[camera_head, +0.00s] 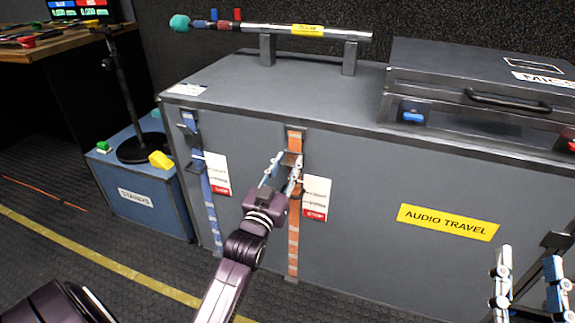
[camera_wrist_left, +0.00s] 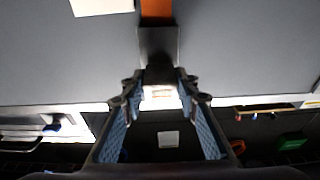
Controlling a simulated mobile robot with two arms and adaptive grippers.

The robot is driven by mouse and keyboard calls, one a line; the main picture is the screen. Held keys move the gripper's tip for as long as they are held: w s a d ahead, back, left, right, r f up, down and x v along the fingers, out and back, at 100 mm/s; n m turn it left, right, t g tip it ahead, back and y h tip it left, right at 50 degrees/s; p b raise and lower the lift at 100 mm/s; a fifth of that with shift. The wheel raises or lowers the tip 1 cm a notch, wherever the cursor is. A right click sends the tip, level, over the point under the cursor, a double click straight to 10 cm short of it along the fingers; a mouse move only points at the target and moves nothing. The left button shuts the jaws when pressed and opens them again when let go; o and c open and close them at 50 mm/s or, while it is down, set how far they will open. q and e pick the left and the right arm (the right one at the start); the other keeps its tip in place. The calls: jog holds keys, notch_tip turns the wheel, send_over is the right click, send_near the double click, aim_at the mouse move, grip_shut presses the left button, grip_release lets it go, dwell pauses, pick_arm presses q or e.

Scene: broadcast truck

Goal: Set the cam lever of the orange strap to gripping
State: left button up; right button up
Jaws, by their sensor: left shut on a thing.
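The orange strap (camera_head: 293,232) hangs down the front of the grey case. Its dark metal buckle shows in the left wrist view (camera_wrist_left: 158,44), with a piece of orange strap (camera_wrist_left: 156,9) above it. My left gripper (camera_head: 284,168) is at the buckle, its fingers closed around the cam lever (camera_wrist_left: 160,92). The fingers hide part of the lever, and its exact angle is hard to tell. My right gripper (camera_head: 530,280) is at the lower right, fingers apart and empty, away from the strap.
A blue strap (camera_head: 212,205) with its own buckle hangs to the left on the same case. Tags (camera_head: 316,197) hang beside the straps. A microphone pole (camera_head: 275,28) lies on stands on the case (camera_head: 235,85). A blue box (camera_head: 150,205) stands left.

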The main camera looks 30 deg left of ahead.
pick_arm(q)
jog(key=o, duration=1.1)
jog(key=shift+o, duration=0.2)
jog(key=v, duration=1.2)
